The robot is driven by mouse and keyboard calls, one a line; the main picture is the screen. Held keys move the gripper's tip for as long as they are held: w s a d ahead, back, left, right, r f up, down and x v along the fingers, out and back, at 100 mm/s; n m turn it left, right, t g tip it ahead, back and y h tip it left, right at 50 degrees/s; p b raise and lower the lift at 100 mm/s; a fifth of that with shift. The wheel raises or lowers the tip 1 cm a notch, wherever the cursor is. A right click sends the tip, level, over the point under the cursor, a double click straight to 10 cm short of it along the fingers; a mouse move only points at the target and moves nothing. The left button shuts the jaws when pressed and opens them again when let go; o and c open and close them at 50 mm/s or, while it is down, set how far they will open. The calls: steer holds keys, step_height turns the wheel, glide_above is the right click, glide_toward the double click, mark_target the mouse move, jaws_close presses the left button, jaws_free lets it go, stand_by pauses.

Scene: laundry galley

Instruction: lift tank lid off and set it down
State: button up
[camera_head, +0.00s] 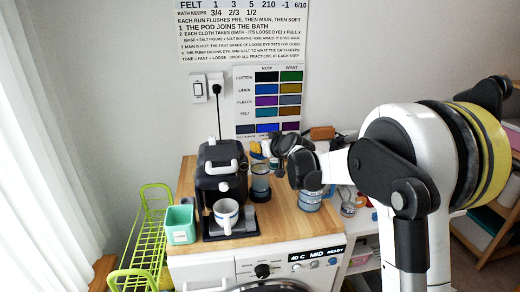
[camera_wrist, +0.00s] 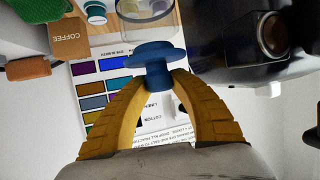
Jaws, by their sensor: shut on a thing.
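The lid (camera_wrist: 152,52) is a small blue disc with a stem-like knob. In the wrist view my gripper (camera_wrist: 157,78) has its two yellow fingers shut on the knob from both sides. In the head view my gripper (camera_head: 257,150) is over the counter, just right of the black coffee machine (camera_head: 217,172). A clear cylinder that looks like the tank (camera_head: 260,182) stands below it, beside the machine. A clear round vessel (camera_wrist: 147,14) also shows beyond the lid in the wrist view. The lid is too small in the head view to tell its exact gap from the tank.
A white cup (camera_head: 226,212) stands on the machine's tray. A green container (camera_head: 180,224) is at the counter's left edge. A blue-grey mug (camera_head: 310,200) stands to the right, partly behind my arm. Bare wood (camera_head: 283,222) shows at the front right of the counter.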

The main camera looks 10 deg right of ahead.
steer(key=s+d+r+p, duration=0.4)
steer(key=d+r, duration=0.4)
steer(key=d, duration=0.2)
steer(key=shift+v, duration=0.75)
steer(key=shift+s+f, duration=0.1)
steer(key=shift+f, duration=0.05)
steer(key=s+d+f+n+g+y+b, duration=0.1)
steer(key=s+d+f+n+y, duration=0.1)
steer(key=s+f, duration=0.6)
steer(key=s+d+f+n+g+y+b, duration=0.1)
steer(key=s+d+f+n+y+b, duration=0.15)
steer(key=s+f, duration=0.45)
steer(key=w+a+f+b, duration=0.1)
steer(key=a+f, duration=0.1)
steer(key=a, duration=0.1)
steer(key=w+a+f+b, duration=0.1)
steer(key=w+a+f, duration=0.1)
steer(key=a+f, duration=0.1)
steer(key=w+a+f+b, duration=0.1)
steer(key=w+a+f, duration=0.1)
steer(key=a, duration=0.2)
steer(key=shift+w+a+f, duration=0.15)
steer(key=shift+w+a, duration=0.1)
steer(key=shift+a, duration=0.1)
steer(key=shift+f+b, duration=1.05)
steer(key=shift+f, duration=0.85)
